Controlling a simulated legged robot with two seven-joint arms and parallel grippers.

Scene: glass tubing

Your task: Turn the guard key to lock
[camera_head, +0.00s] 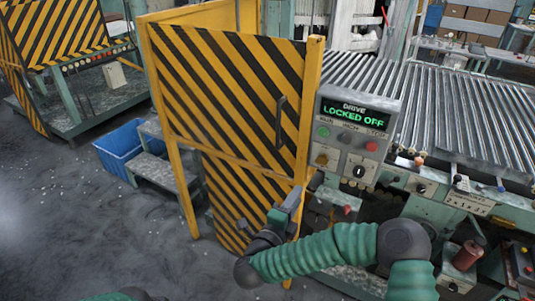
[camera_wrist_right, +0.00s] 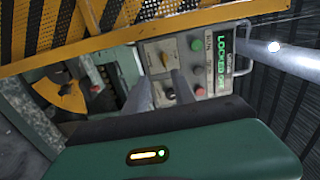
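The guard key switch (camera_head: 359,172) is a round black lock with a pale upright mark, low on the grey control panel (camera_head: 372,105). The panel's green display (camera_head: 353,115) reads "DRIVE LOCKED OFF". My right gripper (camera_head: 300,198) is below and left of the switch, apart from the panel. In the right wrist view its two grey fingers (camera_wrist_right: 160,80) stand apart, with the key switch (camera_wrist_right: 170,95) seen beyond, between them. They hold nothing that I can see. My left gripper is not in view; only a bit of green arm shows at the bottom edge.
A yellow-and-black striped guard door (camera_head: 235,100) with a dark handle stands shut-looking left of the panel. A yellow knob (camera_head: 321,160) sits left of the key switch. A roller conveyor (camera_head: 460,100) runs behind right. A blue crate (camera_head: 125,148) is at left.

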